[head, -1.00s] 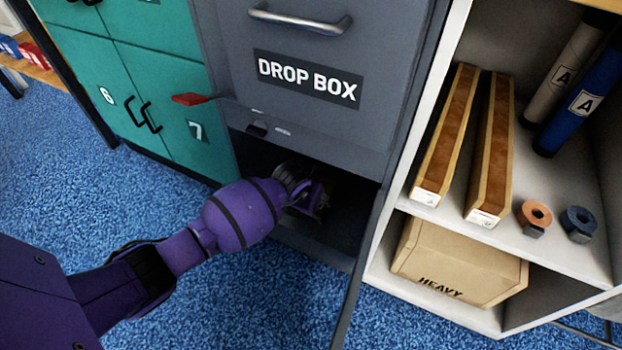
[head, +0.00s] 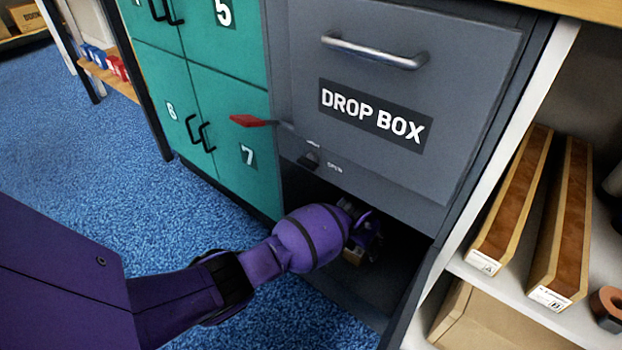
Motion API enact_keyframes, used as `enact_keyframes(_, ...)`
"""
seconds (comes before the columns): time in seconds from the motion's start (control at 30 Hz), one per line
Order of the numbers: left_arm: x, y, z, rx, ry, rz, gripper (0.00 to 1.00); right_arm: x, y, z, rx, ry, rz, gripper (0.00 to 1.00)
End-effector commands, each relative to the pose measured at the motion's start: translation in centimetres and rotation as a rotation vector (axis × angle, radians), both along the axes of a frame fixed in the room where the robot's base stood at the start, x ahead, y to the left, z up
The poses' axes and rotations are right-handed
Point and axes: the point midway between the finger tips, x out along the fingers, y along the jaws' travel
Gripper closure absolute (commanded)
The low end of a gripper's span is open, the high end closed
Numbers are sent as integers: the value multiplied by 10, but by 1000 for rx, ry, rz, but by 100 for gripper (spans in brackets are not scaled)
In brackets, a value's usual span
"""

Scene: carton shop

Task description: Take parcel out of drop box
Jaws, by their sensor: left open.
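The grey drop box (head: 390,75) stands in the middle, with a label and a metal handle on its upper front. Its lower compartment is open and dark inside. My left gripper (head: 362,245) reaches into this opening from the left and is open. A small brown piece, perhaps the parcel (head: 353,257), shows just by the fingers. Most of it is hidden by the gripper and shadow, and I cannot tell whether they touch. My right gripper is not in view.
Teal lockers (head: 232,120) stand left of the drop box. A red lever (head: 250,121) sticks out near the box's front. The open door (head: 425,290) edges the opening on the right. A shelf unit (head: 500,283) with long cartons (head: 562,225) stands further right. Blue carpet is clear at left.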

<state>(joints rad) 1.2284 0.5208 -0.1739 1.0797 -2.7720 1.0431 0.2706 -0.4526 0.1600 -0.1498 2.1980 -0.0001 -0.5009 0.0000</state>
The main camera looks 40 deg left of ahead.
Motion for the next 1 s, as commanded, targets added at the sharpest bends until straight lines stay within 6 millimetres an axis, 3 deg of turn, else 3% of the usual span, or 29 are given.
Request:
enact_keyframes(0.07, 3, -1, 3, -1, -5, -1, 34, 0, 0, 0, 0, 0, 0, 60)
enact_keyframes(0.47, 2, -1, 3, -1, -4, 0, 87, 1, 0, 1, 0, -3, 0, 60)
enact_keyframes(0.8, 3, -1, 6, -1, -5, -1, 88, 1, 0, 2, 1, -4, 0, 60)
enact_keyframes(1.0, 3, 0, 23, 1, -8, 0, 88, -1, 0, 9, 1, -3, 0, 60)
